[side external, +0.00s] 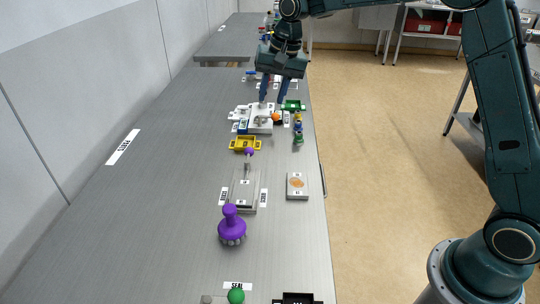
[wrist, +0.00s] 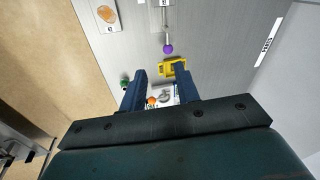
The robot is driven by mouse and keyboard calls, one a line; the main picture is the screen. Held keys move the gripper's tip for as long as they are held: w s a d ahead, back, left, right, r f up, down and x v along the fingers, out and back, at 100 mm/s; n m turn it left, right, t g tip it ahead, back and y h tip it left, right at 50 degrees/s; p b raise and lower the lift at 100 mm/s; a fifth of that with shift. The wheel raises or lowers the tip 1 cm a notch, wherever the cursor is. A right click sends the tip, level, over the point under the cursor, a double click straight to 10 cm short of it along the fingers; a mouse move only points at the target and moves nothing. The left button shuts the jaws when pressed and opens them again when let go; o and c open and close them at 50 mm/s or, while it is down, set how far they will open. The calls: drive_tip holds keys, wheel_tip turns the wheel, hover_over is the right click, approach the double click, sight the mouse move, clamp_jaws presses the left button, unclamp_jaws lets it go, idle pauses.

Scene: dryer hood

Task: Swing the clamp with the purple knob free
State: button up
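The clamp's purple knob (side external: 249,152) is a small ball on a thin grey lever that runs over the near end of the yellow tray's side toward a metal block (side external: 243,190). In the wrist view the purple knob (wrist: 168,48) and its lever (wrist: 166,22) lie beyond my fingertips, near the top. My gripper (side external: 272,100) is above the white fixture farther down the bench, apart from the purple knob. In the wrist view my gripper (wrist: 160,80) has its two blue fingers spread with nothing held between them.
A yellow tray (side external: 245,143) lies between the purple knob and the white fixture (side external: 260,122), which has an orange knob (side external: 276,117) beside it. A larger purple-handled tool (side external: 231,227) stands nearer the camera. A plate with an orange disc (side external: 297,185) lies right.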

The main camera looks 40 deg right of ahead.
drive_tip(key=m, duration=0.2)
hover_over(248, 155)
drive_tip(key=s+d, duration=0.2)
drive_tip(key=s+d+x, duration=0.1)
drive_tip(key=s+x, duration=0.1)
drive_tip(key=x, duration=0.6)
drive_tip(key=shift+w+f+g, duration=0.1)
drive_tip(key=shift+f+g, duration=0.15)
drive_tip(key=shift+g, duration=0.15)
drive_tip(key=shift+f, duration=0.1)
drive_tip(key=shift+w+a+f, duration=0.3)
drive_tip(key=shift+f, duration=1.9)
drive_tip(key=shift+w+a+f, duration=0.3)
drive_tip(key=shift+f, duration=1.95)
drive_tip(key=shift+w+a+f, duration=0.3)
drive_tip(key=shift+f, duration=1.9)
clamp_jaws()
